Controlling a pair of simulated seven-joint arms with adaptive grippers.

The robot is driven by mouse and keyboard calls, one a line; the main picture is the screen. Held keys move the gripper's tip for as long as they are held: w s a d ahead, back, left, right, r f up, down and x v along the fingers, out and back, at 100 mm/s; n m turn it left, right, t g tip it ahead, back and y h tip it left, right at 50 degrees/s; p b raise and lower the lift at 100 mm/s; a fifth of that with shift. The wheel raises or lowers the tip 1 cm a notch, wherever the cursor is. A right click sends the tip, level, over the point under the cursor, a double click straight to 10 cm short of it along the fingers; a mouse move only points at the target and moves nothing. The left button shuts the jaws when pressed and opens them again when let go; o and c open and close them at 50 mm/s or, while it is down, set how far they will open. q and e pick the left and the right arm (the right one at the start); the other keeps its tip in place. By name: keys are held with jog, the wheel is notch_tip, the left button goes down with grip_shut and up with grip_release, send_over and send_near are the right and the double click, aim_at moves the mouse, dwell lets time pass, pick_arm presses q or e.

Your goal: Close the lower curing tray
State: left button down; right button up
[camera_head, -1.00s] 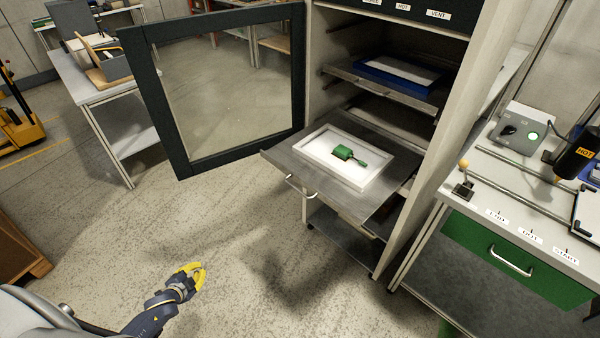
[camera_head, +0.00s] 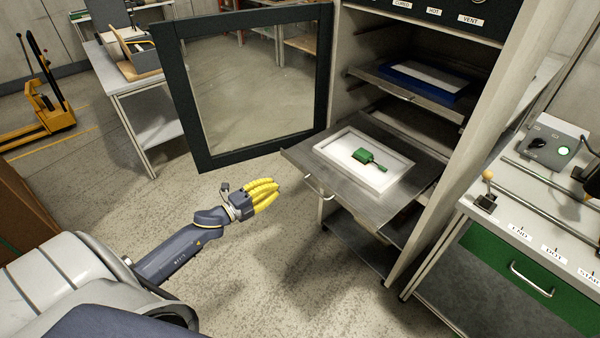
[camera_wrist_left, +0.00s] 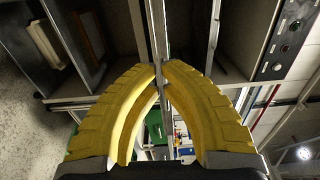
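The lower curing tray (camera_head: 305,157) is a grey metal shelf pulled well out of the open oven cabinet. Its bar handle (camera_head: 320,187) is on the front edge. A white frame (camera_head: 340,163) with a green part (camera_head: 365,156) lies on it. My left gripper (camera_head: 276,190) is left of the handle, apart from it, with yellow fingers pointing towards the tray. In the left wrist view the fingertips (camera_wrist_left: 161,74) come together with nothing clearly held between them. My right gripper is not in view.
The cabinet's glass door (camera_head: 185,100) stands open at the left. An upper tray (camera_head: 385,78) with a blue frame (camera_head: 425,78) is inside. A bench with a green drawer (camera_head: 510,262) stands right of the cabinet. The floor in front is clear.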

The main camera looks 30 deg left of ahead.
aim_at(303, 170)
pick_arm(q)
jog(key=x, duration=1.1)
jog(key=shift+w, duration=0.2)
